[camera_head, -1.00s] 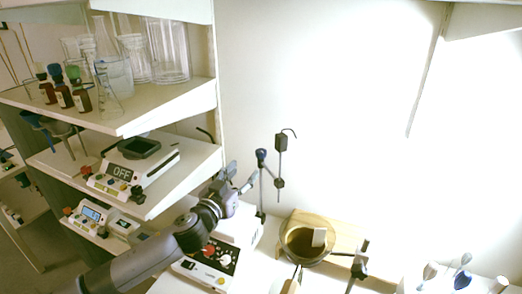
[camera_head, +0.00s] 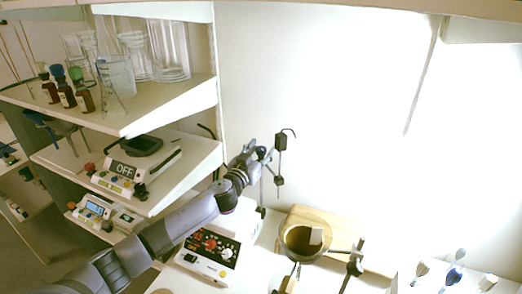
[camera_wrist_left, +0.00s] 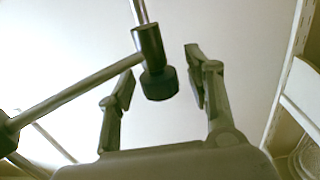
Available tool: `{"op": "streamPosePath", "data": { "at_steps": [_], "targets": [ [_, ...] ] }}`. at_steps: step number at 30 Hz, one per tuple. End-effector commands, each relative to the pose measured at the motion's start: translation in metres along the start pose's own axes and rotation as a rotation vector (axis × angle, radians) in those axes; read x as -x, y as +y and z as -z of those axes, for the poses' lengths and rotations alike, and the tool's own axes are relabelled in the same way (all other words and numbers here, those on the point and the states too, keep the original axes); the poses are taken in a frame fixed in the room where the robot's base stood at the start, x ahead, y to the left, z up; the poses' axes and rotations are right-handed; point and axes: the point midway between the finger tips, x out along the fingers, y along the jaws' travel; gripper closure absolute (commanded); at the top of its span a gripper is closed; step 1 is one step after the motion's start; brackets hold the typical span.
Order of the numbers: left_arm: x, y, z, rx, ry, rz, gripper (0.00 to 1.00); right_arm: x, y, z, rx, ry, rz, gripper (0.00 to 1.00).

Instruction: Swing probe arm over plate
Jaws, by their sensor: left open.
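The probe arm with its dark clamp blocks (camera_head: 280,143) sits on a thin upright stand behind the white hot plate (camera_head: 210,255), which has a red-knobbed front panel. My left gripper (camera_head: 256,151) is raised beside the stand, left of the hanging probe rod (camera_head: 279,170). In the left wrist view its two fingers (camera_wrist_left: 160,66) are spread, and a black clamp knob (camera_wrist_left: 152,62) on a metal rod shows between them; whether they touch it I cannot tell. My left arm hides part of the plate top. My right gripper is out of view.
A round brown bowl (camera_head: 303,241) on a ring stand and a wooden board (camera_head: 345,238) are to the right. The wall behind the stand is clear.

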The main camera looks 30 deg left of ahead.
Motion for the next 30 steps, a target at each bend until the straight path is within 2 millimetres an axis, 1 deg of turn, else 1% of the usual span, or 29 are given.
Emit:
{"op": "streamPosePath", "data": {
  "at_steps": [5,26,30],
  "targets": [
    [0.0001,0.0001,0.0001,0.0,0.0,0.0,0.52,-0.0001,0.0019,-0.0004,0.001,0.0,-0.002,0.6],
    [0.0003,-0.0001,0.0002,-0.001,0.0,0.0,0.99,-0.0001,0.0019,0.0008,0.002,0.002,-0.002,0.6],
    [0.0004,-0.0001,0.0002,-0.001,0.0,0.0,1.0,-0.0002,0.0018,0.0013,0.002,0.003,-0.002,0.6]
  ]
}}
